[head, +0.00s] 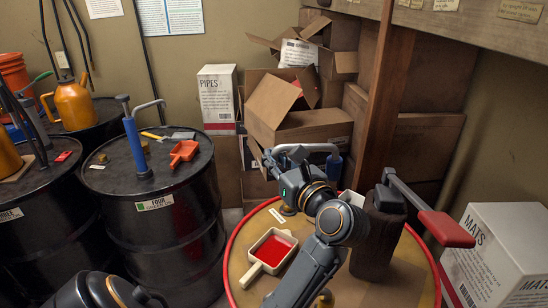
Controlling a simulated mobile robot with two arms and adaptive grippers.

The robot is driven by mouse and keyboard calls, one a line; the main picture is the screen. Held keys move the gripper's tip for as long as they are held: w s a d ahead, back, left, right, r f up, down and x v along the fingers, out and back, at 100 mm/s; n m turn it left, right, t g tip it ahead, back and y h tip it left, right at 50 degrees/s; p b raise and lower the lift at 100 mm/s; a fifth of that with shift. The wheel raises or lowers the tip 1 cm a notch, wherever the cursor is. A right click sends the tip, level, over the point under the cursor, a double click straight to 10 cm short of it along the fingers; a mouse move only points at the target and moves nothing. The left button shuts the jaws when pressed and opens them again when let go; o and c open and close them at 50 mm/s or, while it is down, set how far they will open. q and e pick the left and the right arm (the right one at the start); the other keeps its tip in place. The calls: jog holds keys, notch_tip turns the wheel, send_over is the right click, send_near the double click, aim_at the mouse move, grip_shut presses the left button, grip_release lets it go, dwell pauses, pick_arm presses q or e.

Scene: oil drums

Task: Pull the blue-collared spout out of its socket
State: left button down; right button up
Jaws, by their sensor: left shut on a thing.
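The spout (310,147) is a pale grey bent tube at the far side of the yellow-topped drum (241,270), with a blue collar (334,165) at its right end. My left gripper (275,160) reaches across this drum from the front and is shut on the spout near its left end. My wrist hides the area below the collar, so I cannot tell how the collar sits in its socket. My right gripper is not in view.
A tray of red liquid (272,249) lies on the drum. A dark block (383,215) with a red-gripped lever (445,228) stands right of my wrist. Black drum FOUR (115,180) bears a blue pump (135,145). Cardboard boxes (305,125) stand behind; a MATS box (497,250) is at right.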

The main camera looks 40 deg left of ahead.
pick_arm(q)
jog(key=shift+r, duration=0.2)
jog(key=shift+s+r+p, duration=0.15)
jog(key=shift+r+p, duration=0.35)
jog(key=shift+r, duration=0.35)
jog(key=shift+r+p, duration=1.3)
jog(key=shift+r, duration=0.75)
jog(key=shift+a, duration=0.1)
